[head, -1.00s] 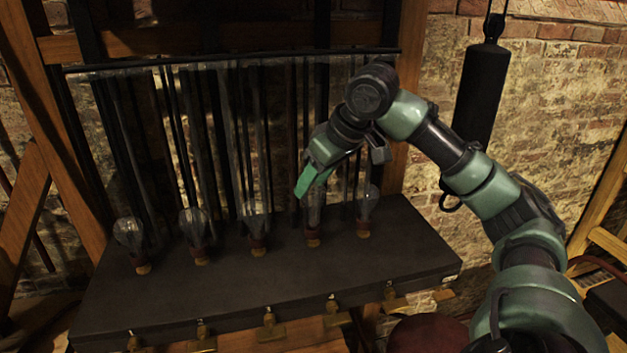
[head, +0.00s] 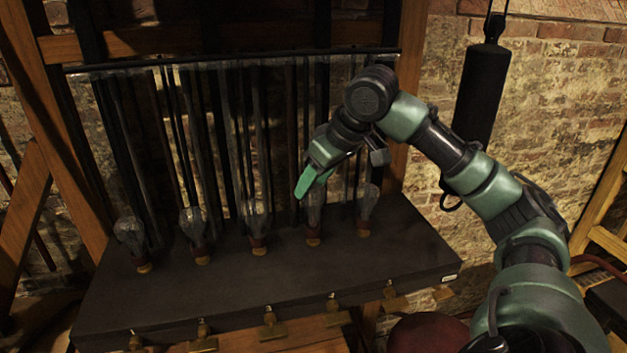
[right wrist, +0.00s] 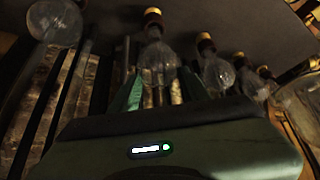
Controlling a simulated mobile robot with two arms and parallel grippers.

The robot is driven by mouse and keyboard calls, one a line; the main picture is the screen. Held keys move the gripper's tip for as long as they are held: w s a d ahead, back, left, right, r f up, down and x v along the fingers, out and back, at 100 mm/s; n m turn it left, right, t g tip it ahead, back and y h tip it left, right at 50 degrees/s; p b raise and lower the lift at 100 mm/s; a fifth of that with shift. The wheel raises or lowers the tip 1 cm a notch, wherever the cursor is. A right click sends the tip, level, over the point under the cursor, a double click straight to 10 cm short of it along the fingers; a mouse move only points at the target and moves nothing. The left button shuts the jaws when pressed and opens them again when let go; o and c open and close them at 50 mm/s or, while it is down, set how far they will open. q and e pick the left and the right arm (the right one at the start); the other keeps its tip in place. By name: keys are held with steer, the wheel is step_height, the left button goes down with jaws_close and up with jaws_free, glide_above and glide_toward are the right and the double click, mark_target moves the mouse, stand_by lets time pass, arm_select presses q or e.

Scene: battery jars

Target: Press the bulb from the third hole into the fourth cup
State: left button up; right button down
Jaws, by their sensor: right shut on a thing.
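Several clear glass bulbs stand in a row on a dark bench top (head: 210,290), each in a reddish cup with a brass-coloured base. The fourth bulb from the left (head: 315,212) stands upright at the fourth cup (head: 313,236). My right gripper (head: 314,190) reaches down to this bulb from above. In the right wrist view, its green fingers (right wrist: 158,92) are on either side of a bulb's glass (right wrist: 157,62), shut on it. The third bulb (head: 256,216) stands at its own cup (head: 258,243). I cannot make out the holes. My left gripper is not in view.
Tall thin glass tubes and dark rods hang behind the row from a bar (head: 230,60). Neighbouring bulbs (head: 368,203) stand close on both sides. Brass taps (head: 268,322) line the bench front. A black cylinder (head: 480,95) hangs at right. The front bench top is clear.

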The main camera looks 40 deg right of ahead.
steer(key=shift+f, duration=1)
stand_by(0.8)
steer(key=c, duration=0.6)
jaws_free()
steer(key=shift+c, duration=0.2)
steer(key=v, duration=0.7)
steer(key=shift+s+r+b, duration=0.15)
steer(key=shift+r+b, duration=0.2)
steer(key=shift+b, duration=0.1)
